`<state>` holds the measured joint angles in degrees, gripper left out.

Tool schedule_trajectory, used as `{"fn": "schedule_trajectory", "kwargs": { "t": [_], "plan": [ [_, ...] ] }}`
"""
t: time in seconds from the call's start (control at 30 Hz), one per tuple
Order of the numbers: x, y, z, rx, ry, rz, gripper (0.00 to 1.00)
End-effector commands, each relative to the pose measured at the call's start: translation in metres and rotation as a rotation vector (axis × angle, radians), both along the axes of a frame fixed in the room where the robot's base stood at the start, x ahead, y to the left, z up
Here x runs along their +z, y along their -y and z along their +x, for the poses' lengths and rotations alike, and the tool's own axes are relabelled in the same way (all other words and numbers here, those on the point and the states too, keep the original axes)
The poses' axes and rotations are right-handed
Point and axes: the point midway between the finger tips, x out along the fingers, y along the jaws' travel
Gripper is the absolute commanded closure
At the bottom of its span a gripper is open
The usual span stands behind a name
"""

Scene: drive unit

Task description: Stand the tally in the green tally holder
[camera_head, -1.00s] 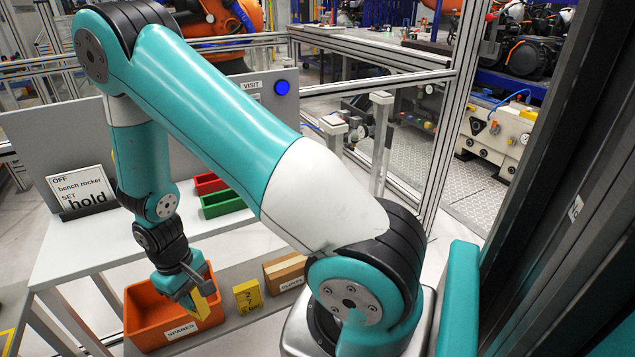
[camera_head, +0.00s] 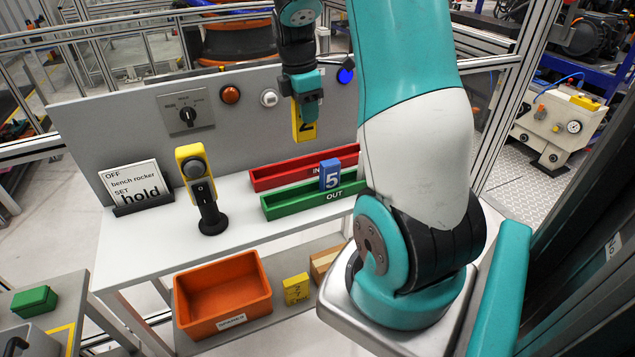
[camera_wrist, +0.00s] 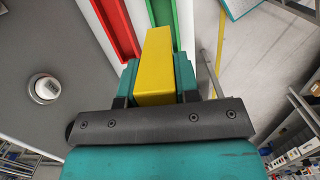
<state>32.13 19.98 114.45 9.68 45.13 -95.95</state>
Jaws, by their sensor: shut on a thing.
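My gripper (camera_head: 306,102) is shut on a yellow tally (camera_head: 304,129) marked with a dark digit, seemingly 2. The tally hangs below the jaws in front of the grey back panel, above the holders. The wrist view shows the yellow tally (camera_wrist: 155,65) between the teal fingers. The green tally holder (camera_head: 290,204), labelled OUT, is a long trough on the white bench. A blue tally (camera_head: 330,175) marked 5 stands upright in it, towards its right part. My arm hides the holder's right end. The wrist view shows a strip of green holder (camera_wrist: 185,25) beyond the tally.
A red holder (camera_head: 275,176) lies just behind the green one. A yellow-and-black rocker post (camera_head: 203,190) and a sign (camera_head: 130,182) stand left on the bench. Below are an orange bin (camera_head: 222,322), a yellow block (camera_head: 296,288) and a brown box (camera_head: 322,262).

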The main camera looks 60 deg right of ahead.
Motion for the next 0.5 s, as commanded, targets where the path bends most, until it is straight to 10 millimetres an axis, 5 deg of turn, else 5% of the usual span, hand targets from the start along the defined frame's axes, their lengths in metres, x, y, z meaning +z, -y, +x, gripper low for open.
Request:
{"fn": "schedule_trajectory", "kwargs": {
  "t": [0.17,0.5],
  "plan": [
    [-0.008,0.009,-0.008,0.028,-0.009,0.003,0.95],
    [-0.102,0.01,-0.01,0.024,-0.011,0.006,0.95]
  ]
}}
